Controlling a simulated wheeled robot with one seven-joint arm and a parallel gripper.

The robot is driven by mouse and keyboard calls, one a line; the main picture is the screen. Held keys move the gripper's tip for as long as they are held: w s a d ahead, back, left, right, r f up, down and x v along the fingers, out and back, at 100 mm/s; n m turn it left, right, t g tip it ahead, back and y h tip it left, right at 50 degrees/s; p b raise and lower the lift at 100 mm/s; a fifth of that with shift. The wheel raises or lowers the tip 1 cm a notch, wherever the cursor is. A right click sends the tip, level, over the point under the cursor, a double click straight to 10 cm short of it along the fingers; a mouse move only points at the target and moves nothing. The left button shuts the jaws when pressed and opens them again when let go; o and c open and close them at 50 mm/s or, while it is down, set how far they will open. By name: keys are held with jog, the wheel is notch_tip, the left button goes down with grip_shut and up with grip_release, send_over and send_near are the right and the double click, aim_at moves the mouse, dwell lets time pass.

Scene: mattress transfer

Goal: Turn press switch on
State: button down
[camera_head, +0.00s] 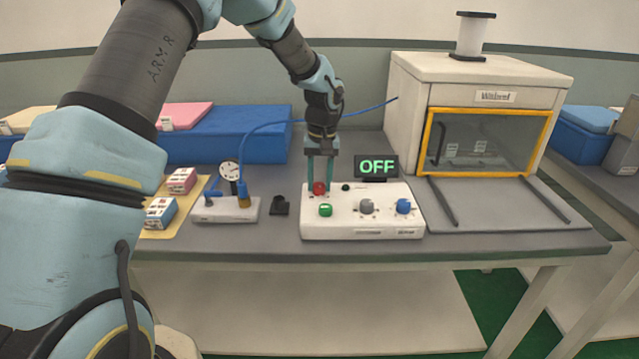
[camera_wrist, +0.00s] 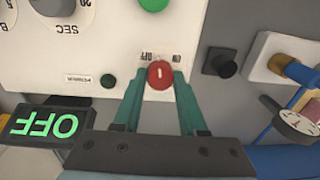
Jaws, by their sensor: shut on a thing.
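The press switch is a red knob (camera_head: 319,187) at the back left of a white control box (camera_head: 362,231). In the wrist view the red knob (camera_wrist: 160,75) carries a white line and sits beside small "OFF" and "ON" lettering. My gripper (camera_head: 320,182) points down at it, and its teal fingers (camera_wrist: 160,84) are closed on either side of the knob. A black display (camera_head: 376,166) behind the box reads "OFF" in green; it shows upside down in the wrist view (camera_wrist: 48,124).
The box also has a green button (camera_head: 325,210), a grey dial (camera_head: 366,206) and a blue knob (camera_head: 403,206). A valve block with a gauge (camera_head: 225,210) and a small black part (camera_head: 279,206) stand to the left. A white press with a yellow-framed window (camera_head: 485,140) stands to the right.

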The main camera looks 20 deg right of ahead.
aim_at(320, 186)
jog(key=m, duration=0.5)
jog(key=shift+m, duration=0.3)
jog(key=m, duration=0.5)
jog(key=shift+m, duration=0.3)
jog(key=shift+c, duration=2.3)
grip_release()
jog(key=shift+r, duration=0.1)
notch_tip(320, 186, up, 11)
jog(key=b, duration=0.2)
jog(key=shift+s+f, duration=0.2)
jog(key=shift+s, duration=0.1)
